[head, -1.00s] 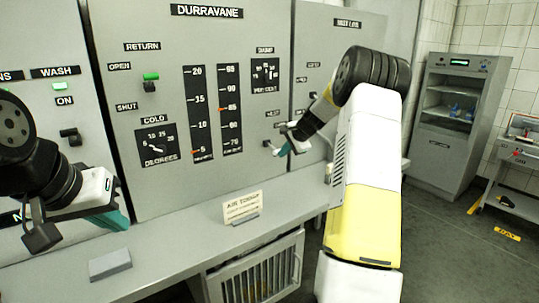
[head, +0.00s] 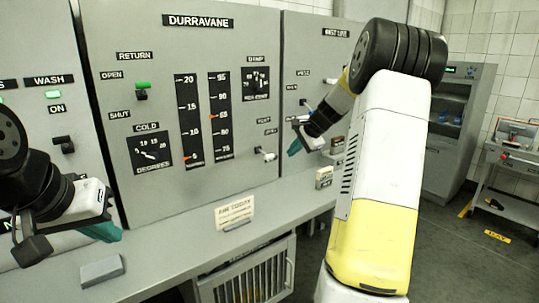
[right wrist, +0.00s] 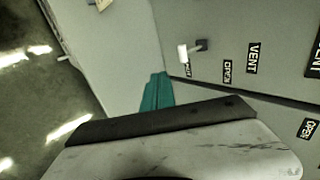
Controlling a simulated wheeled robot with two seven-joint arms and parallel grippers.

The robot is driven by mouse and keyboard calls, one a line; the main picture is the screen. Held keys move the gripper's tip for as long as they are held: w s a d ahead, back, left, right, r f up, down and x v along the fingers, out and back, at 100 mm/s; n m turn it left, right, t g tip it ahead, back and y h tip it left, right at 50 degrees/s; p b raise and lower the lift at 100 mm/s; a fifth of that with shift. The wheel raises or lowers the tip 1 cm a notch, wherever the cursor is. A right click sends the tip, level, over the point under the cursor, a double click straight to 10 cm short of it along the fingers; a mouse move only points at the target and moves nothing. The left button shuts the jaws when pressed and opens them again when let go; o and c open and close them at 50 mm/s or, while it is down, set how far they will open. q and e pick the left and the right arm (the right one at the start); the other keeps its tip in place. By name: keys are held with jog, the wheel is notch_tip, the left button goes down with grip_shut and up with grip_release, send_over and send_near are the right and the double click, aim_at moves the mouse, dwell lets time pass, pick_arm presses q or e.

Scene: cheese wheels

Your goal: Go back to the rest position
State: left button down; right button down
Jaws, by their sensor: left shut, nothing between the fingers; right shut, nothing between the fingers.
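My right gripper (head: 295,147) is shut and empty. It hangs in front of the right part of the control panel, with its teal fingertips pointing left and down, apart from the small white-tipped lever (head: 265,155) on the Durravane panel (head: 225,40). In the right wrist view the teal fingers (right wrist: 156,92) are together, and a white-tipped lever (right wrist: 184,53) stands beyond them. My left gripper (head: 106,232) is shut and empty at the far left, above the grey ledge (head: 165,262), its teal fingertips pointing right and down.
A sign card (head: 235,212) stands on the ledge, and a flat grey block (head: 102,270) lies on its left. A small label stand (head: 324,177) is near my right arm. At the right are a grey cabinet (head: 450,150) and a cart (head: 520,190). The floor between is open.

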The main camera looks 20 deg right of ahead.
jog(key=shift+s+d+r, duration=0.25)
jog(key=shift+s+r, duration=0.15)
jog(key=shift+s, duration=0.3)
